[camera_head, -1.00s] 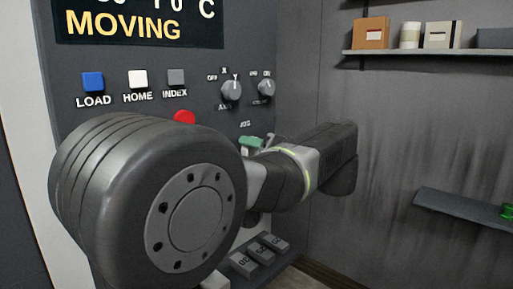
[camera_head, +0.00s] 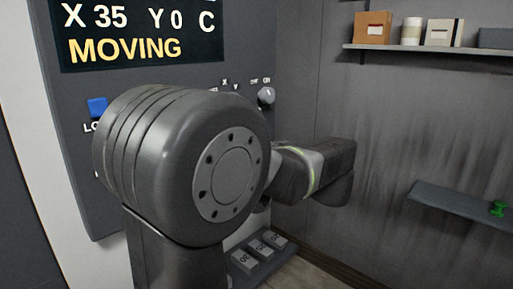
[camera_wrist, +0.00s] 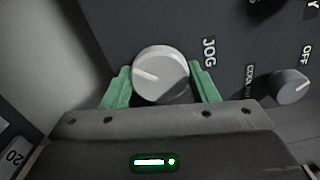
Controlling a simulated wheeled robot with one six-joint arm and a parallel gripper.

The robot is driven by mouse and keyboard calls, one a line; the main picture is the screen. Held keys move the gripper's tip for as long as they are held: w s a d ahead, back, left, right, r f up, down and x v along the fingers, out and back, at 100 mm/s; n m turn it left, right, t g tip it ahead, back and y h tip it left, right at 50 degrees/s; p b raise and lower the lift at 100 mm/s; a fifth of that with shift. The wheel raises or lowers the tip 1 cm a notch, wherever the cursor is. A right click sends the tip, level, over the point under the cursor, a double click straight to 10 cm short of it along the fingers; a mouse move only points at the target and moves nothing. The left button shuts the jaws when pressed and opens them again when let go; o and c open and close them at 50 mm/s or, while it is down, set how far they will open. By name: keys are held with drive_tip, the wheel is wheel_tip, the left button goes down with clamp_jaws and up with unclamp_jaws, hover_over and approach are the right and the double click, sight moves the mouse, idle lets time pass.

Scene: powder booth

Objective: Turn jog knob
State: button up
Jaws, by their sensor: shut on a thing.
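The jog knob (camera_wrist: 161,75) is a round grey knob with a white pointer line. It shows in the wrist view beside the label JOG on the dark panel. My gripper (camera_wrist: 162,90) has green fingers, one on each side of the knob, and is shut on it. The pointer line aims toward the left in that view, slightly up. In the head view my own arm hides the jog knob and my gripper. The display (camera_head: 140,32) on the panel reads X 35, Y 0, C and MOVING.
A second grey knob (camera_wrist: 289,86) sits right of the jog knob, near the labels OFF and COOLANT. In the head view a blue button (camera_head: 97,106) shows left of my arm. A shelf (camera_head: 440,49) with boxes and a lower shelf (camera_head: 455,203) are on the right wall.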

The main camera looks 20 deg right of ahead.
drive_tip(key=shift+m+p, duration=3.15)
drive_tip(key=shift+m, duration=0.35)
drive_tip(key=o, duration=1)
drive_tip(key=shift+c, duration=0.2)
drive_tip(key=b+v, duration=0.3)
drive_tip(key=v, duration=1.1)
drive_tip(key=shift+w, duration=0.1)
